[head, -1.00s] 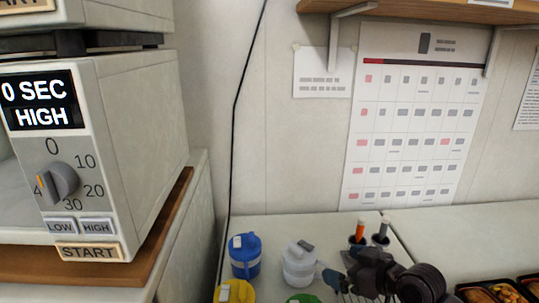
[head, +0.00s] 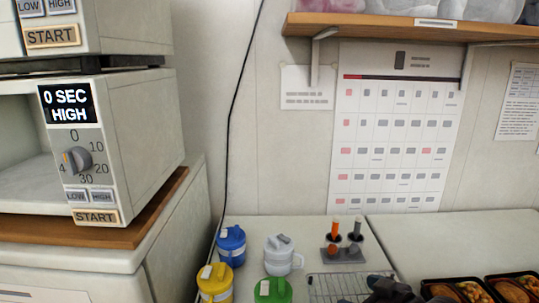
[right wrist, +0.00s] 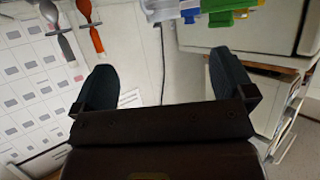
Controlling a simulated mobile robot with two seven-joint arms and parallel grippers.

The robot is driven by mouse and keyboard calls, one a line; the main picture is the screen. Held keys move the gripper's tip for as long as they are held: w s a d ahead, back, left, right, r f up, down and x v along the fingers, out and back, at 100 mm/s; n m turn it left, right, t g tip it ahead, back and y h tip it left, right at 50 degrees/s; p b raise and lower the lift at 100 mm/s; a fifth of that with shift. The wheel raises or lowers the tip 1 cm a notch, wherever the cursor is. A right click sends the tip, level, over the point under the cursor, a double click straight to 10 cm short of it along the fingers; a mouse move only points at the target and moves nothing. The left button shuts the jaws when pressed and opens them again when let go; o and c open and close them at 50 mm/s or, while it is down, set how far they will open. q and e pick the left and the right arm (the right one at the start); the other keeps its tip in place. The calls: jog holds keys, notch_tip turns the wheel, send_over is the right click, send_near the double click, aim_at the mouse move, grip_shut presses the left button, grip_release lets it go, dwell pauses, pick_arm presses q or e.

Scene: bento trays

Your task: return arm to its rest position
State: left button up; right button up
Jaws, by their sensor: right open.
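My right gripper (right wrist: 165,82) is open in the right wrist view, with its two dark fingers apart and nothing between them. In the head view only dark parts of my right arm (head: 392,290) show at the bottom edge, just right of the wire rack; the rest is cut off by the frame. My left gripper is in neither view.
Blue (head: 231,246), white (head: 283,256), yellow (head: 215,284) and green (head: 273,291) lidded jugs stand on the counter. Nearby are a holder (head: 343,254) with two upright utensils, a wire rack (head: 330,285), bento trays (head: 456,284) and stacked microwaves (head: 130,130).

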jog(key=s+d+f+m+g+h, duration=0.2)
jog(key=s+d+f+h, duration=0.1)
jog(key=s, duration=0.6)
jog(key=s+d+f+m+g+h, duration=0.2)
jog(key=s+f+m+g+h, duration=0.15)
jog(key=s, duration=0.65)
jog(key=s+d+f+m+g+h, duration=0.1)
jog(key=s+d+f+m+h, duration=0.2)
jog(key=s, duration=0.6)
jog(key=w+f+n+t+y, duration=0.1)
jog(key=w+f+n+t, duration=0.1)
jog(key=w+f+t, duration=0.5)
jog(key=shift+w+a+f+t, duration=0.3)
jog(key=shift+w+f+t, duration=0.15)
jog(key=shift+f, duration=1.45)
jog(key=shift+y, duration=0.25)
